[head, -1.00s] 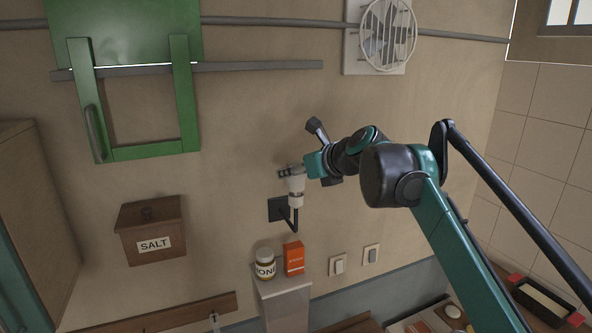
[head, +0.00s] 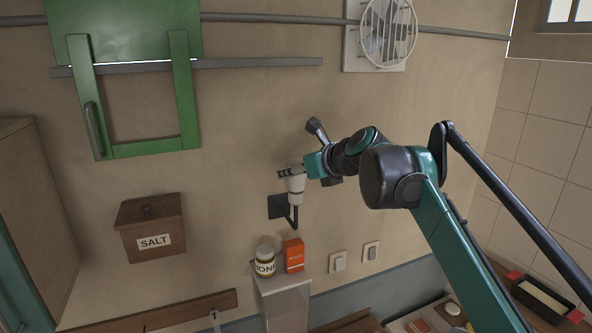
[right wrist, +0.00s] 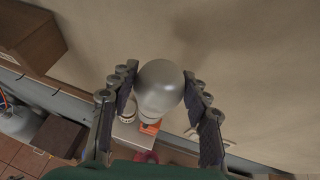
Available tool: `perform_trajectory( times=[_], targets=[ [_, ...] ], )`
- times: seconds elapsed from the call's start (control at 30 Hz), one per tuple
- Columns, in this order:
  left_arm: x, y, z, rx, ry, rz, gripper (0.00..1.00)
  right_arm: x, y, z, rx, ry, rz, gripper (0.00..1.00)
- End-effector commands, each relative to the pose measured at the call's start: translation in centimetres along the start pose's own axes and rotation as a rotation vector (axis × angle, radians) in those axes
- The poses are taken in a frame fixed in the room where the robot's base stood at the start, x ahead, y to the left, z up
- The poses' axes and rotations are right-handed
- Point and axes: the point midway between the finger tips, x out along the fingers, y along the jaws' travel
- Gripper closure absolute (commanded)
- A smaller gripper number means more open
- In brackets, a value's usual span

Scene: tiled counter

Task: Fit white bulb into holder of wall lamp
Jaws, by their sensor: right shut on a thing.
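The white bulb (head: 296,184) is upright against the wall side of the head view, and its rounded top shows in the right wrist view (right wrist: 160,82). My right gripper (head: 290,171) reaches in from the right and is shut on the bulb, with a finger on each side. The wall lamp (head: 279,207) has a dark square wall plate and a dark curved arm directly below the bulb. The bulb's lower end lines up with the lamp's holder (head: 295,201). I cannot tell whether it is fully seated in it. My left gripper is not in view.
A shelf (head: 284,286) below the lamp holds a labelled jar (head: 265,262) and an orange box (head: 294,256). A wooden salt box (head: 150,228) hangs to the left. Wall switches (head: 338,261) are to the lower right. A fan (head: 388,32) is above. The wall around the lamp is clear.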

Motion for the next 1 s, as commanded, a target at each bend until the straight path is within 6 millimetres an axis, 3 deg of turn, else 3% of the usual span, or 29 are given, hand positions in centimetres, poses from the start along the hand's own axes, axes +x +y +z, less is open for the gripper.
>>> perform_trajectory(
  times=[0.17,0.2,0.27,0.67,0.77,1.0],
  targets=[
    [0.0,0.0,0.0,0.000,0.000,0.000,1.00,0.0,0.0,0.0,0.000,0.000,0.000,0.83],
    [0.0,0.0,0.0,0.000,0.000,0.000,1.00,0.0,0.0,0.0,0.000,0.000,0.000,0.45],
    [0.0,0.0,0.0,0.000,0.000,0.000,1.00,0.0,0.0,0.0,0.000,0.000,0.000,0.30],
    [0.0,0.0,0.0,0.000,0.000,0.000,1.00,-0.6,0.0,0.0,0.000,0.000,-0.001,0.29],
    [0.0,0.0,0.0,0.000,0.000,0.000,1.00,-1.9,0.0,0.0,0.001,0.001,-0.001,0.29],
    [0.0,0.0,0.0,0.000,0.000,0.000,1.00,-7.2,-0.1,-0.1,0.002,0.000,-0.002,0.29]
  ],
)
